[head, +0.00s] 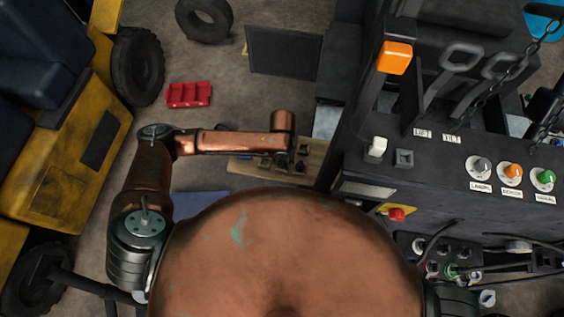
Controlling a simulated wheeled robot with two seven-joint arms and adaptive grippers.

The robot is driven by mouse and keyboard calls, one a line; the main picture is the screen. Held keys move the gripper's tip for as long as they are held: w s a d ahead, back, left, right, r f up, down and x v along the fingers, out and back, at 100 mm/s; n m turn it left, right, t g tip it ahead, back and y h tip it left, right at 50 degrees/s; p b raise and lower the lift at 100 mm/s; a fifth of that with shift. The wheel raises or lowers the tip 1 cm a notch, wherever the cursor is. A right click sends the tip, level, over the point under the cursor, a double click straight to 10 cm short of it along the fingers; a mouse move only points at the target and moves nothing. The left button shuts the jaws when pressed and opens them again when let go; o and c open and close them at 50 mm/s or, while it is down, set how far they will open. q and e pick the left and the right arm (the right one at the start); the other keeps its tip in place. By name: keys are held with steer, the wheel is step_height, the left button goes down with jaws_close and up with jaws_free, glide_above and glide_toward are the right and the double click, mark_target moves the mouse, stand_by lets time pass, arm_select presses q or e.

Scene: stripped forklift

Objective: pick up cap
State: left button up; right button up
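I cannot tell for certain which thing is the cap. An orange block-shaped piece (394,57) sits on top of a dark post on the forklift. A small white piece (377,147) stands on the dark panel, beside a square dark fitting (404,158). My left arm reaches in from the left, and its gripper (300,156) hangs over a wooden board, left of the forklift panel and apart from these pieces. The wrist partly hides this gripper, and I cannot see whether its fingers are open. My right gripper is not in view.
The dark forklift panel carries a grey knob (482,166), an orange knob (513,171) and a green knob (545,178). A chain and levers stand behind.

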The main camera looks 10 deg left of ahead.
arm_select(q)
steer(key=shift+c, duration=0.5)
jaws_close()
